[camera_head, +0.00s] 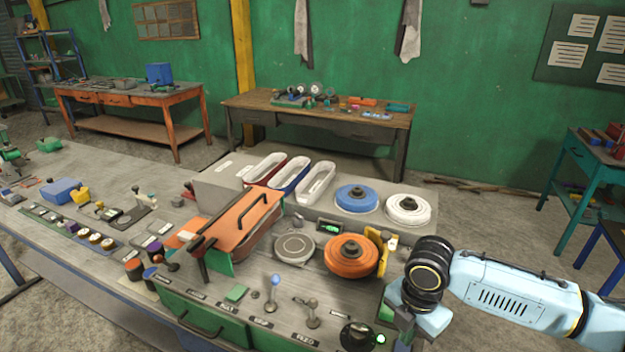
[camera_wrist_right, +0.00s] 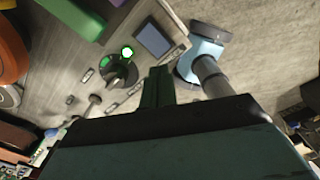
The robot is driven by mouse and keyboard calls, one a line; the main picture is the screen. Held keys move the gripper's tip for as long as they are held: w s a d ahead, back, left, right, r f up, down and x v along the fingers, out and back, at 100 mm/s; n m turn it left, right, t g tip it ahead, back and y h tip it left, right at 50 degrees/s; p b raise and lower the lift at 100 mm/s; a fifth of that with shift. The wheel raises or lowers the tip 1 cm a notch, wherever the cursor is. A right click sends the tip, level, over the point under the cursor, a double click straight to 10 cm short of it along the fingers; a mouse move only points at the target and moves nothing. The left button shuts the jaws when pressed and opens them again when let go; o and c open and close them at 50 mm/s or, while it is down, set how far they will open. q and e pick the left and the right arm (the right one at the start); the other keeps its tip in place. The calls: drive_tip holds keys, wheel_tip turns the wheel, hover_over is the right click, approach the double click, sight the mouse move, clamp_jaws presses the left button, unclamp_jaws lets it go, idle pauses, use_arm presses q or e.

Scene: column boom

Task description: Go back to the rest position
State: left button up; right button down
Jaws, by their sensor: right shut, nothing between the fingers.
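My right arm comes in from the right edge in the head view, pale blue with a black ringed wrist. My right gripper (camera_head: 406,328) hangs down at the right end of the workbench, near the black knob (camera_head: 357,336) with a green light. It is partly hidden by the wrist. In the right wrist view the right gripper (camera_wrist_right: 158,86) shows as dark fingers, shut and empty. The knob, with its green light, also shows in that view (camera_wrist_right: 121,72). My left gripper is in neither view.
An orange disc (camera_head: 351,258) with a yellow bracket (camera_head: 385,252) stands close left of my right wrist. Levers (camera_head: 312,314) rise from the workbench front (camera_head: 225,312). A white disc (camera_head: 408,209) and a blue disc (camera_head: 356,198) sit behind. Bare floor (camera_head: 495,225) lies beyond my right arm.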

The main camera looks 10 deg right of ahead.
drive_tip(key=s+a+f+m+t+y, duration=0.25)
drive_tip(key=s+a+m, duration=0.55)
drive_tip(key=a, duration=0.5)
drive_tip(key=s+d+f+m+h, duration=0.1)
drive_tip(key=s+d+m+h, duration=0.1)
drive_tip(key=s+d+m, duration=0.95)
wheel_tip(320, 180, down, 35)
drive_tip(key=s+a+m+b, duration=0.1)
drive_tip(key=s+m+b, duration=0.15)
drive_tip(key=b, duration=0.75)
drive_tip(key=s+d+f+b, duration=0.1)
drive_tip(key=s+f+b, duration=0.2)
drive_tip(key=s+f, duration=0.5)
drive_tip(key=s+d+f+g+b, duration=0.1)
drive_tip(key=s+f+b, duration=0.3)
drive_tip(key=s+f, duration=0.3)
wheel_tip(320, 180, down, 6)
drive_tip(key=shift+s+d+r+n, duration=0.1)
drive_tip(key=shift+s+d+n, duration=0.2)
drive_tip(key=shift+s+n, duration=0.1)
